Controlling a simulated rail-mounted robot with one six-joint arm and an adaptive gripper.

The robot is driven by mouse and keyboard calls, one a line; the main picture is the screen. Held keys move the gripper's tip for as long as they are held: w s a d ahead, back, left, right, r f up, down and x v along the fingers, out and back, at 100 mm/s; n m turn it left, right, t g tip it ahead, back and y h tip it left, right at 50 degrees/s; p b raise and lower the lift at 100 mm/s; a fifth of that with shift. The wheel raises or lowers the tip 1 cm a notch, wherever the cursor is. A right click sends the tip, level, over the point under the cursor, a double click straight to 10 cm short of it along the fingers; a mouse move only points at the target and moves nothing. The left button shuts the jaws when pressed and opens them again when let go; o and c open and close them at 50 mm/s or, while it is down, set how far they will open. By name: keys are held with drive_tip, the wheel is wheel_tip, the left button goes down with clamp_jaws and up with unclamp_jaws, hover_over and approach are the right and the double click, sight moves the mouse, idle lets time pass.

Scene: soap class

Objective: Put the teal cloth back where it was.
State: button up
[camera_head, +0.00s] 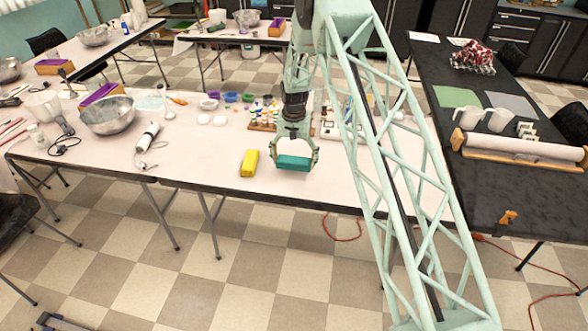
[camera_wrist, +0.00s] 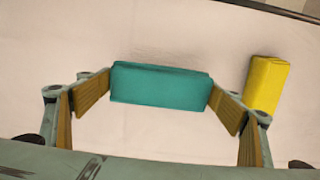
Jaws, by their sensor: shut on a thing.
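The teal cloth (camera_head: 294,162) is a folded block near the front edge of the long white table. It also shows in the wrist view (camera_wrist: 160,84), lying crosswise between the finger pads. My gripper (camera_head: 294,155) is shut on the teal cloth, with one pad against each short end. I cannot tell whether the cloth touches the table or is just above it. A yellow folded cloth (camera_head: 249,163) lies just left of it in the head view. In the wrist view the yellow cloth (camera_wrist: 266,84) is to the right, apart from my gripper.
The white table (camera_head: 215,165) is clear around the cloths. A rack of small bottles (camera_head: 265,115) stands behind my gripper. A white cylinder (camera_head: 148,137) and a metal bowl (camera_head: 108,115) are farther left. A black table (camera_head: 480,215) with a paper roll (camera_head: 520,148) stands at right.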

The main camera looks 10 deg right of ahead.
sight(294, 173)
drive_tip(key=shift+f, duration=1.75)
drive_tip(key=shift+f, duration=0.15)
drive_tip(key=o, duration=0.9)
drive_tip(key=shift+o, duration=0.2)
drive_tip(key=shift+r, duration=6.15)
drive_tip(key=shift+r, duration=0.1)
